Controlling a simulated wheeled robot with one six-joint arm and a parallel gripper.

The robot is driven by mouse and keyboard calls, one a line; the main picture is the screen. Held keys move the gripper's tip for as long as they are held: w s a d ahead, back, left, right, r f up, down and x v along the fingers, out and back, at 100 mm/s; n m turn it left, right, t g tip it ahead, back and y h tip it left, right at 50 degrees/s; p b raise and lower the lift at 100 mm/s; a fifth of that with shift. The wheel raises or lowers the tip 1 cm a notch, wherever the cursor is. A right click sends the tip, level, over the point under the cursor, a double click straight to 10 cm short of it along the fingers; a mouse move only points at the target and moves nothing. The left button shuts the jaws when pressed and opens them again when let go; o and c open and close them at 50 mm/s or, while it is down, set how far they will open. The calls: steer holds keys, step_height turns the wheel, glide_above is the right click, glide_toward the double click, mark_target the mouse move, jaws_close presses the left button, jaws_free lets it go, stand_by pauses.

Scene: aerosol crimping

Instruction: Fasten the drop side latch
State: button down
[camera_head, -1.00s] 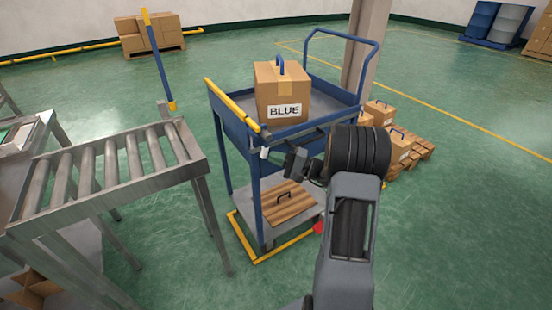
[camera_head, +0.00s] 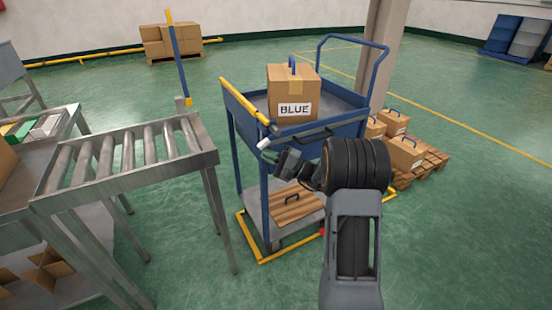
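The blue cart (camera_head: 330,131) stands in the middle of the head view. Its drop side (camera_head: 246,105), topped by a yellow rail, is up along the left of the upper tray. A small pale piece (camera_head: 265,143), probably the latch, shows just below the rail's near end. My gripper (camera_head: 279,158) is at the cart's near left corner, just below and right of that piece. Whether they touch is unclear. The fingers are small and dark, so I cannot tell whether they are open or shut. My arm hides the cart's near right part.
A carton marked BLUE (camera_head: 292,94) sits in the upper tray. A roller conveyor (camera_head: 125,158) stands close on the left. Cartons on a pallet (camera_head: 434,165) stand behind right.

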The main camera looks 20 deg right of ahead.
steer(key=shift+s+a+r+b, duration=0.15)
steer(key=shift+a+r+b, duration=0.3)
steer(key=shift+a+r, duration=0.95)
steer(key=shift+d+r, duration=0.1)
steer(key=shift+r, duration=0.05)
